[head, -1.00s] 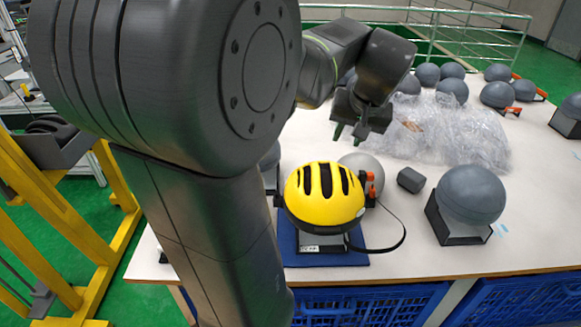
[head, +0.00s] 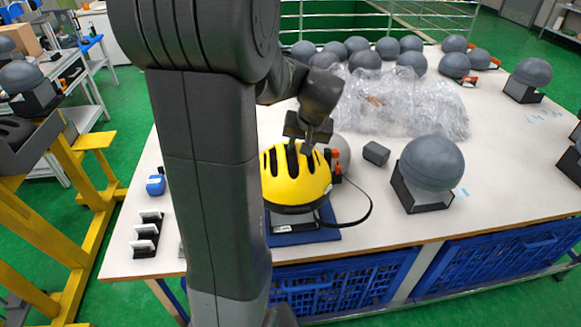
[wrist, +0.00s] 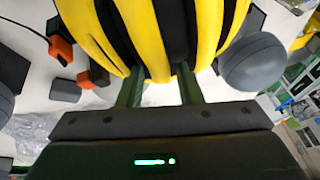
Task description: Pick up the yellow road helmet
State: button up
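The yellow road helmet (head: 296,180) with black vents sits on a stand on a blue mat (head: 328,236), its black strap trailing to the right. My gripper (head: 308,148) is at the top back of the helmet, pointing down. In the wrist view, two green fingers (wrist: 160,92) stand apart and reach to the helmet's yellow ribs (wrist: 162,35). The fingertips are hidden against the ribs and vents, so I cannot tell whether they grip anything. My arm hides part of the helmet's left side in the head view.
A grey ball-shaped headform (head: 430,163) stands on a black base to the right. A small dark block (head: 376,153) lies between. Crumpled clear plastic (head: 400,104) and several grey balls fill the back. Blue crates (head: 345,284) are under the table.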

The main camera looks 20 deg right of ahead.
grip_shut()
dwell(0.3)
